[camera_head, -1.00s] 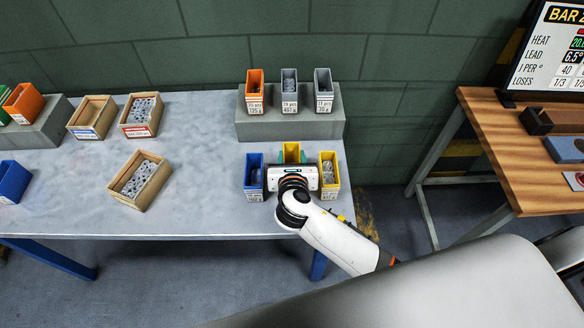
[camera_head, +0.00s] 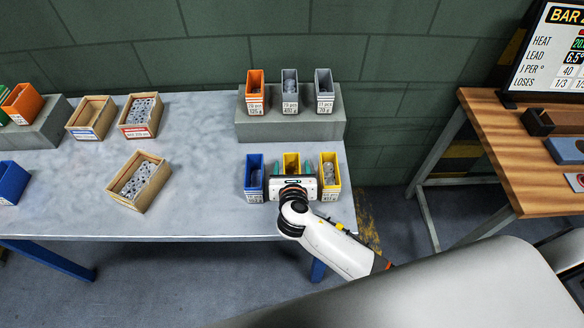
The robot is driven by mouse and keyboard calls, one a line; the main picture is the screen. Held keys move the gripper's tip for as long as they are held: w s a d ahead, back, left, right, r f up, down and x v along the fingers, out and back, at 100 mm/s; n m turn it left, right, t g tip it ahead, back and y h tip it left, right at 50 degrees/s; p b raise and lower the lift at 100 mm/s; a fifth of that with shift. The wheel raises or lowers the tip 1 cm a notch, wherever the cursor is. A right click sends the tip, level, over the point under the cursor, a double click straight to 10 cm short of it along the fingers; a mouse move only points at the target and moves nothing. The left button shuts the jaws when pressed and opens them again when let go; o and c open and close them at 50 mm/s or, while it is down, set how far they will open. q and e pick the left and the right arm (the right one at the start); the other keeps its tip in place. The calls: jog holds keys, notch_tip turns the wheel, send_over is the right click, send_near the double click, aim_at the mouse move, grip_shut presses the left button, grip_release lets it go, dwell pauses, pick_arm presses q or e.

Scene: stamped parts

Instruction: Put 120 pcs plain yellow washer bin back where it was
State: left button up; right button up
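A yellow bin (camera_head: 291,158) stands on the grey table between a blue bin (camera_head: 254,172) and another yellow bin (camera_head: 329,172). Its front and label are hidden behind my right gripper, so I cannot read its count. My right gripper (camera_head: 293,169) is at this middle bin, with one teal fingertip on each side of it. The fingers are spread wider than the bin, with small gaps showing, so it looks open around the bin. The right-hand yellow bin holds grey parts. My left gripper is not in view.
A grey riser (camera_head: 292,127) behind carries an orange bin (camera_head: 255,90) and two grey bins (camera_head: 290,90). Wooden boxes (camera_head: 140,182) of parts stand to the left. The table (camera_head: 205,190) between them is clear. A wooden bench (camera_head: 520,150) with a screen stands right.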

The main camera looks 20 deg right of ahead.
jog(key=shift+r, duration=0.15)
jog(key=v, duration=1.2)
